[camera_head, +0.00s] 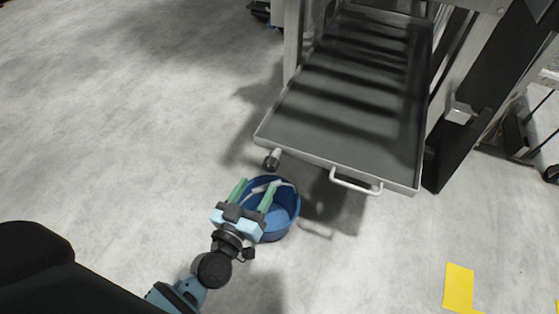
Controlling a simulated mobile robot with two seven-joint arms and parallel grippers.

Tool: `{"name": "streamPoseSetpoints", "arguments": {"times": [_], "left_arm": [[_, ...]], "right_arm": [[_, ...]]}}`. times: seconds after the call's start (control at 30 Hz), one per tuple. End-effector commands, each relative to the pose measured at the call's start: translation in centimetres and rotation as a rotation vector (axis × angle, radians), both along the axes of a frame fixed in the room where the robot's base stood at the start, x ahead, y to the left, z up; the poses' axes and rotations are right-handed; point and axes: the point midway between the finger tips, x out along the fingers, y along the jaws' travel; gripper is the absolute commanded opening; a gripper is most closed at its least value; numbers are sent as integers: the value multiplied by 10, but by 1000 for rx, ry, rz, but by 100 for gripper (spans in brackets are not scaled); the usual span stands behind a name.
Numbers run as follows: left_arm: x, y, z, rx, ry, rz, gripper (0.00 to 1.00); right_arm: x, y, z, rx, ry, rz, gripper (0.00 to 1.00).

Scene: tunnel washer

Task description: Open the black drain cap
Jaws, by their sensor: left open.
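The black drain cap (270,164) sits on the end of a short pale pipe below the front left corner of the grey metal tray (330,125). My left gripper (255,189) comes in from the lower left and is open, with two green fingers spread apart. It is over a blue bucket (287,214), a little below and left of the cap in the picture, and appears apart from it. Nothing shows held between the fingers. My right gripper is not in view.
The tray has a white handle (355,182) on its front edge, right of the cap. A metal frame post and dark upright stand at the right. The concrete floor at the left is clear. Yellow tape (458,287) marks the floor at the lower right.

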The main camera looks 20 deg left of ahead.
Motion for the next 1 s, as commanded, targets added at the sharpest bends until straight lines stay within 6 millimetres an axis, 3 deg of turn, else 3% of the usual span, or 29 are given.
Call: {"name": "streamPoseSetpoints", "arguments": {"times": [0.1, 0.37, 0.8, 1.0], "left_arm": [[3, 0, -9, -2, 0, 3, 59], [6, 0, -8, -3, -3, 6, 59], [64, -2, -9, -4, -3, 6, 59], [79, -2, -9, -2, -1, 4, 59]], "right_arm": [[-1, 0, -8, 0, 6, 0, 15], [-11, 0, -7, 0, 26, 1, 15], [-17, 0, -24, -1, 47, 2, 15], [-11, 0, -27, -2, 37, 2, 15]]}}
